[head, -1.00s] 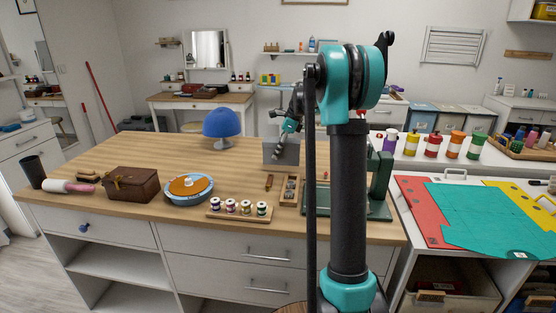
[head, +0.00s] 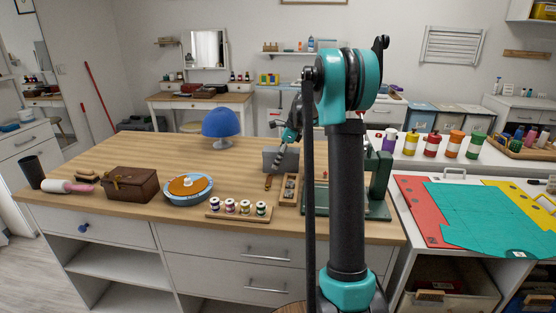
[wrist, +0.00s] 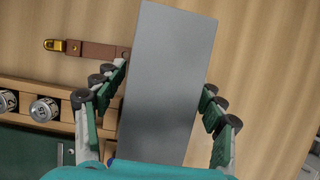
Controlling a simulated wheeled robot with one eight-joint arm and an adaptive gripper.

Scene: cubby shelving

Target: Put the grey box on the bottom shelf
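The grey box (head: 277,159) is a plain, flat-faced block above the right part of the wooden worktop, behind the small wooden tray. In the wrist view the grey box (wrist: 165,85) fills the middle, running from near my palm to the top edge. My gripper (wrist: 166,90) has a finger along each long side of it, and both seem to touch. In the head view my gripper (head: 290,136) is at the box's upper right, partly hidden by my arm. Whether the box's lower edge touches the worktop is unclear. The island's bottom shelf (head: 120,296) is open at lower left.
A brown leather strap (wrist: 95,50) lies beside the box. A wooden tray (head: 289,189), a spool rack (head: 238,216) and a green machine (head: 378,185) crowd the near right. A blue lamp (head: 221,123) stands farther back. The worktop's left rear is clear.

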